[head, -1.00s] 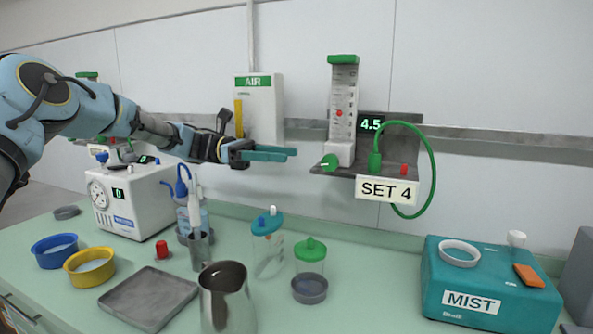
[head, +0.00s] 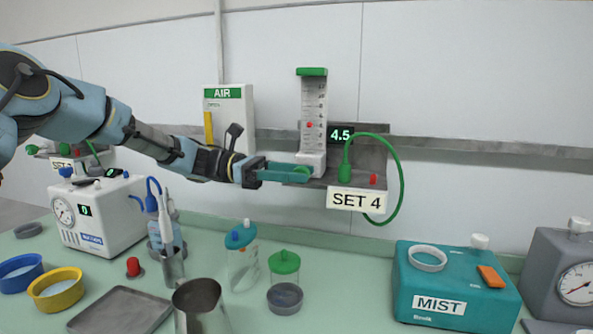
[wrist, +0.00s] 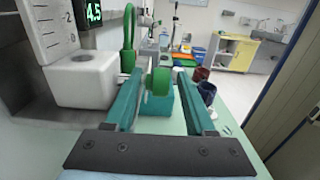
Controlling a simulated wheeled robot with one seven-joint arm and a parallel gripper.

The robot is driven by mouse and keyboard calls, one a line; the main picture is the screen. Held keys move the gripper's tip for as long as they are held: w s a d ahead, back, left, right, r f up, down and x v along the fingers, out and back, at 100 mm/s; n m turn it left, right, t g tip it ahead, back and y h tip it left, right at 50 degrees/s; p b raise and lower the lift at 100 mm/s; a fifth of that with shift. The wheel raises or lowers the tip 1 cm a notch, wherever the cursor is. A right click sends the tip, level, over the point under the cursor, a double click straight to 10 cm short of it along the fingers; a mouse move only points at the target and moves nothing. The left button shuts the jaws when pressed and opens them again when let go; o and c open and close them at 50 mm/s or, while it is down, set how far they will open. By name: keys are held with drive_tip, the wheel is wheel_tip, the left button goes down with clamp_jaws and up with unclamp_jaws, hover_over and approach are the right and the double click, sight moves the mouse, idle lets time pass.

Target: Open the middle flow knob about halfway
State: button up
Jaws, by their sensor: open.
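A clear flowmeter tube (head: 313,100) with a green cap, a red float and a white base stands on the wall shelf beside a display reading 4.5. Its green knob (wrist: 158,82) shows in the wrist view between my two teal fingers. My gripper (head: 288,173) is open, with one finger on each side of the knob and a small gap apparent on both sides. In the head view the fingers reach the flowmeter's base and hide most of the knob (head: 301,170).
A green hose (head: 400,180) loops from the same shelf above the SET 4 label (head: 353,199). Jars, a metal jug (head: 198,300) and a teal MIST box (head: 455,285) stand on the counter below.

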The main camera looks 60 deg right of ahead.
drive_tip(key=shift+c, duration=0.2)
drive_tip(key=shift+s+f, duration=0.1)
clamp_jaws()
